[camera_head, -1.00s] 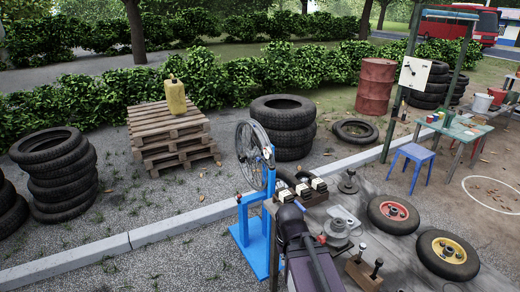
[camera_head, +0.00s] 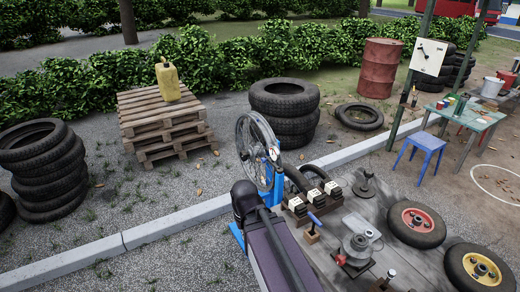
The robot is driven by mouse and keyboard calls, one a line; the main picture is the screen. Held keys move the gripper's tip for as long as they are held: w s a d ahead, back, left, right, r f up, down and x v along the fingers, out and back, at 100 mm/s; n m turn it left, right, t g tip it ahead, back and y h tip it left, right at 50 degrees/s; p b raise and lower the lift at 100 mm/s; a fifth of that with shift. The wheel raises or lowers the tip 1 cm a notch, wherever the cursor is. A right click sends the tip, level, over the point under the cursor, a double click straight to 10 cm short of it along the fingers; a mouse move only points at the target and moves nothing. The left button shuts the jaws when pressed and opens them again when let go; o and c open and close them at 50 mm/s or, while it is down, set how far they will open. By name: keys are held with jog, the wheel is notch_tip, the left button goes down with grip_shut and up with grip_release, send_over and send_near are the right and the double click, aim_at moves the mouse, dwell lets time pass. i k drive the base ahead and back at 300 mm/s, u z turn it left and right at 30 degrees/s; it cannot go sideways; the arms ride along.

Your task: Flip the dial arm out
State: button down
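A small white round dial (camera_head: 274,154) shows at the wheel's right side, by the top of the stand. The arm carrying it is too small to make out clearly. My purple and black arm reaches up from the bottom edge, and its dark joint covers the lower part of the stand. My gripper is not visible.
The grey workbench (camera_head: 335,272) holds several black blocks with white labels, a blue-handled tool (camera_head: 313,228), a grey round device (camera_head: 357,246) and two small wheels (camera_head: 416,223). Stacked tyres (camera_head: 285,108) and pallets (camera_head: 163,122) stand behind, beyond the kerb (camera_head: 170,224).

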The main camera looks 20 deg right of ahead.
aim_at(275, 157)
jog(key=u, duration=0.25)
jog(key=i, duration=0.85)
jog(key=u, duration=0.25)
